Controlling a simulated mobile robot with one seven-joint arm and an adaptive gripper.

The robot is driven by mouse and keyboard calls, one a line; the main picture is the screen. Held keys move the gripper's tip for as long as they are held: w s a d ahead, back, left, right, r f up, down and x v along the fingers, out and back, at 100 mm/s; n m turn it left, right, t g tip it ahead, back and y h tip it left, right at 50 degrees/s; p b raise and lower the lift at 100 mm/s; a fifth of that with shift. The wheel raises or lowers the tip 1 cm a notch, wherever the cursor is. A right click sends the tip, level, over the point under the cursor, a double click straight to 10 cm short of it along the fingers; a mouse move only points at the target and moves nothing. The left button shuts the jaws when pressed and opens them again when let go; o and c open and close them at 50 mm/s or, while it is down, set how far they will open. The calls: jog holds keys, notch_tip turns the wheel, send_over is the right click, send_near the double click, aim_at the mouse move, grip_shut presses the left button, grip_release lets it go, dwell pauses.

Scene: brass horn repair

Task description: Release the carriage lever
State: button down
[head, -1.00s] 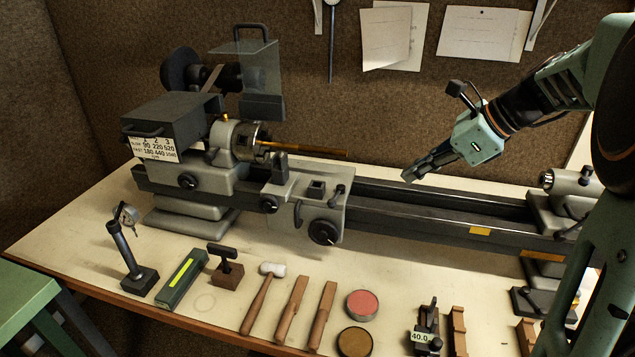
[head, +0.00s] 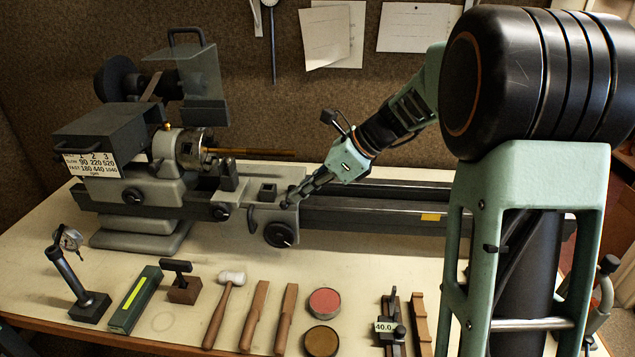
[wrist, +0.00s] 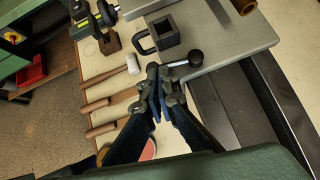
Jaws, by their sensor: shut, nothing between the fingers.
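The carriage (head: 268,206) sits on the lathe bed, with a dark handwheel (head: 281,234) on its front. In the wrist view, a short lever with a black ball knob (wrist: 196,58) and a thin pale shaft stands at the carriage's near edge. I take it to be the carriage lever. My gripper (head: 292,198) is shut and empty at the carriage's right end. In the wrist view its fingertips (wrist: 165,72) are right beside the lever's shaft, at the end away from the knob. I cannot tell whether they touch it. In the head view my fingers largely hide the lever.
A square post (wrist: 165,32) and a dark loop handle (wrist: 143,42) are close by on the carriage. The chuck (head: 194,149) holds a brass rod (head: 262,154) behind. A mallet (head: 223,305), wooden tools and round tins (head: 324,302) lie on the bench in front.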

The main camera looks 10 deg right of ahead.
jog(key=shift+w+a+f, duration=0.15)
jog(key=shift+a+f, duration=0.2)
jog(key=shift+a, duration=0.15)
jog(key=shift+a+r+m+t+h+p, duration=0.15)
jog(key=shift+a+m+t+h+p, duration=0.15)
jog(key=shift+a+m+t+p, duration=0.65)
jog(key=shift+m, duration=0.25)
jog(key=shift+d, duration=0.25)
